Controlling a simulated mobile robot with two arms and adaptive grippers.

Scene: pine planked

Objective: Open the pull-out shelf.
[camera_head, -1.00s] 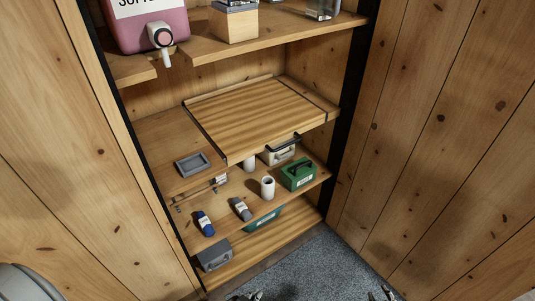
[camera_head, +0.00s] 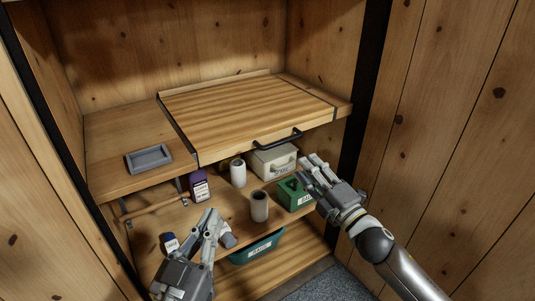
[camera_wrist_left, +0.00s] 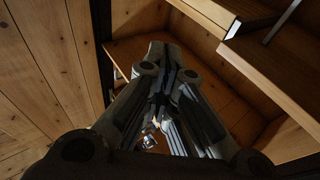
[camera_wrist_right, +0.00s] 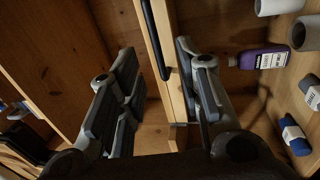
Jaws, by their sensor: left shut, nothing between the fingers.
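The pull-out shelf (camera_head: 240,110) is a striped wooden board set in the middle shelf level. It looks pushed in, with a black bar handle (camera_head: 278,139) on its front edge. My right gripper (camera_head: 315,168) is open and empty, below and right of the handle. In the right wrist view, the handle (camera_wrist_right: 156,38) and shelf front edge show beyond the gap between the spread fingers (camera_wrist_right: 155,70); I see no contact. My left gripper (camera_head: 211,222) is shut and empty in front of the lower shelf. Its closed fingers fill the middle of the left wrist view (camera_wrist_left: 170,75).
A grey tray (camera_head: 148,159) sits left of the pull-out shelf. Below are a purple bottle (camera_head: 199,188), cups (camera_head: 259,206), a cream box (camera_head: 272,163), a green box (camera_head: 293,194) and a teal bin (camera_head: 256,248). Wooden walls flank both sides.

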